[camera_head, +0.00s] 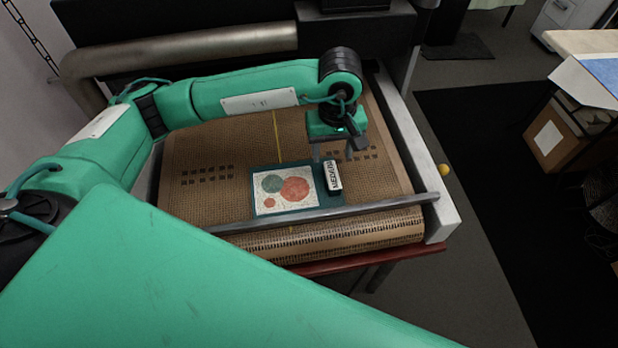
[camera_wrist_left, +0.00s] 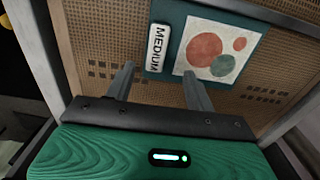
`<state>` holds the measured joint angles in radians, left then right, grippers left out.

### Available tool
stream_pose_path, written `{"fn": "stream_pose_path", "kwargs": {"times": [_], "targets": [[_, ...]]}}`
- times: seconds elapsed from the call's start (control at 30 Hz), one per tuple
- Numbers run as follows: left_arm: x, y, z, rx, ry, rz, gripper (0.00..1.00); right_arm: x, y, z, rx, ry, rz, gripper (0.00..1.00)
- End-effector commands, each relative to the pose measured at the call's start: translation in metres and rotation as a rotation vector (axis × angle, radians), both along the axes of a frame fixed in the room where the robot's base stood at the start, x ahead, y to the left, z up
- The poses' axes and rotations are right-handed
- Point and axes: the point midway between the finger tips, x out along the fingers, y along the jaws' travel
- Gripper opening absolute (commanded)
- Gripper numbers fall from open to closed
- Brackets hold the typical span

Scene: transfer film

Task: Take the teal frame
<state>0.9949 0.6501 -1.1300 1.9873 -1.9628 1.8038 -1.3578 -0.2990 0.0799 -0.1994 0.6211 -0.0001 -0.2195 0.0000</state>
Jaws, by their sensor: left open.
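The teal frame (camera_head: 322,186) lies flat on the woven brown mat (camera_head: 215,203) near its front edge. It bears a white panel (camera_head: 284,189) with red and teal circles, and a white block (camera_head: 334,176) marked MEDIUM at its right end. My left gripper (camera_head: 333,156) is open and empty, just above and behind the block end of the frame. In the left wrist view, its fingers (camera_wrist_left: 159,70) point towards the frame (camera_wrist_left: 182,24), with the MEDIUM block (camera_wrist_left: 157,48) between their lines. Contact cannot be told. My right gripper is not in view.
A metal bar (camera_head: 370,206) crosses the mat in front of the frame. A grey side rail (camera_head: 412,152) bounds the mat on the right. A large pipe (camera_head: 190,48) runs behind. The mat's left half is clear.

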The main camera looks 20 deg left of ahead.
Motion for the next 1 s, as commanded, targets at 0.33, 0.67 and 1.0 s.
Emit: {"fn": "stream_pose_path", "kwargs": {"times": [0.33,0.67,1.0], "targets": [[0.000,-0.001,-0.044,-0.001,-0.001,0.000,0.55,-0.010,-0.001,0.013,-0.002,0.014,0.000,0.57],[0.001,-0.004,-0.079,0.000,0.004,0.001,0.55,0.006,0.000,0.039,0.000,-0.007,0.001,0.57],[0.002,-0.004,-0.097,-0.001,-0.001,0.000,0.55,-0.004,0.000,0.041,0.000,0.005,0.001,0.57]]}}
